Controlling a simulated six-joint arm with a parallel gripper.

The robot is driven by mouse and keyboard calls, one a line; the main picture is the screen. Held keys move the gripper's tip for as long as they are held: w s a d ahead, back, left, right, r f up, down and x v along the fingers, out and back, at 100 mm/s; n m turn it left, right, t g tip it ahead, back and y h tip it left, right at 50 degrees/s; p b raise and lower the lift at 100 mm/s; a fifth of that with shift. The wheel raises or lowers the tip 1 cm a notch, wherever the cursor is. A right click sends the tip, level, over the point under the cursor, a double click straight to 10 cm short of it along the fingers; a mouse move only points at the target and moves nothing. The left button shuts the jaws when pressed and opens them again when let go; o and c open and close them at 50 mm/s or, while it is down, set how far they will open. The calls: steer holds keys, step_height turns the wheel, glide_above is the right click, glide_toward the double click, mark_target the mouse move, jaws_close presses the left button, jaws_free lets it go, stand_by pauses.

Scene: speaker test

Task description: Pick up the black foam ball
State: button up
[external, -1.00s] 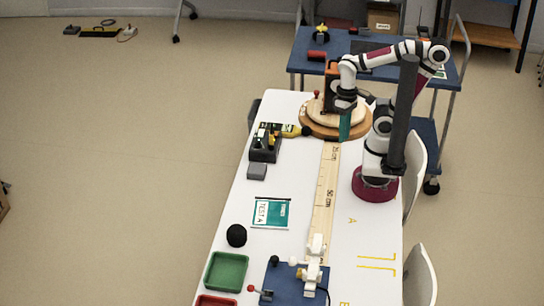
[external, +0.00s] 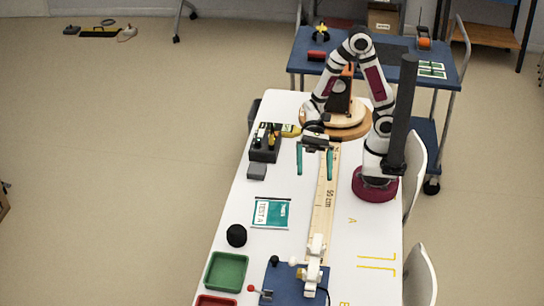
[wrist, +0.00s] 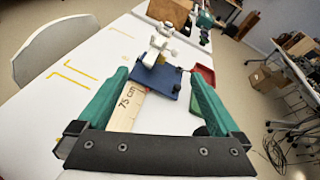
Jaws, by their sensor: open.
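The black foam ball (external: 236,236) rests on the white table near its left edge, just behind the green tray. My gripper (external: 314,163) is open and empty, its two teal fingers pointing down above the table by the wooden ruler. It is well behind the ball and to its right in the external view. In the wrist view my gripper (wrist: 160,76) shows both fingers spread, with the ruler and blue board beyond. A small dark patch by the right finger there may be the ball, mostly hidden.
The green tray (external: 227,257) and a red tray (external: 217,300) lie at the front left. A blue board with a white device (external: 316,246) stands right of them. A TEST A booklet (external: 271,213), grey block (external: 257,172) and black tool holder (external: 264,153) line the left side.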

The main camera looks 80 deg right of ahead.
steer(key=w+a+f+m+t+y, duration=0.1)
steer(key=w+a+f+m+t, duration=0.1)
steer(key=w+f+m+t, duration=0.3)
steer(key=m+t+h, duration=0.4)
steer(key=m+t, duration=0.1)
steer(key=m, duration=0.2)
glide_toward(238, 235)
steer(key=s+d, duration=0.1)
steer(key=d, duration=0.1)
steer(key=s+d, duration=0.1)
steer(key=d, duration=0.1)
steer(key=s+d, duration=0.1)
steer(key=d, duration=0.1)
steer(key=shift+d+f, duration=0.15)
steer(key=x, duration=0.9)
steer(key=shift+w+f, duration=0.25)
steer(key=shift+f, duration=0.25)
steer(key=x, duration=0.6)
steer(key=shift+w+r, duration=0.2)
steer(key=shift+w, duration=0.05)
steer(key=c, duration=1.3)
